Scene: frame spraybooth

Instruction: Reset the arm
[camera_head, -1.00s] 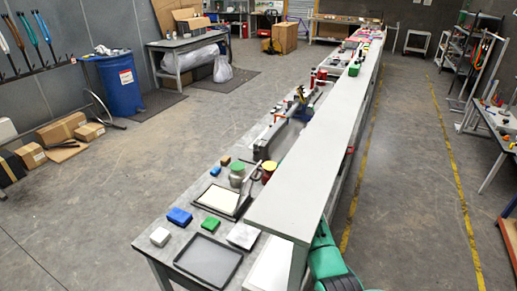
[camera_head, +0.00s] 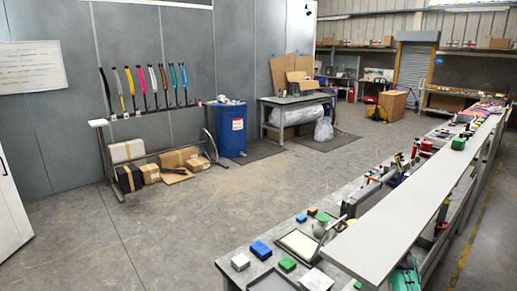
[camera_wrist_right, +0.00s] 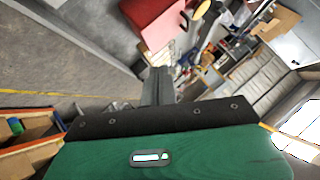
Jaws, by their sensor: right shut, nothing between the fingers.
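My right gripper (camera_wrist_right: 158,84) shows in the right wrist view as dark fingers in front of a green housing. It is shut and empty, and nothing touches its fingers. In the head view only a green part of my right arm (camera_head: 405,277) shows at the lower right, partly hidden behind the long bench's raised shelf. My left gripper and left arm are not in view.
The long bench (camera_head: 232,264) with a raised grey shelf (camera_head: 400,232) runs along the right, holding blue, green and white blocks. A blue barrel (camera_head: 231,132), boxes (camera_head: 178,157) and a rack of coloured frames stand left. The middle floor is clear.

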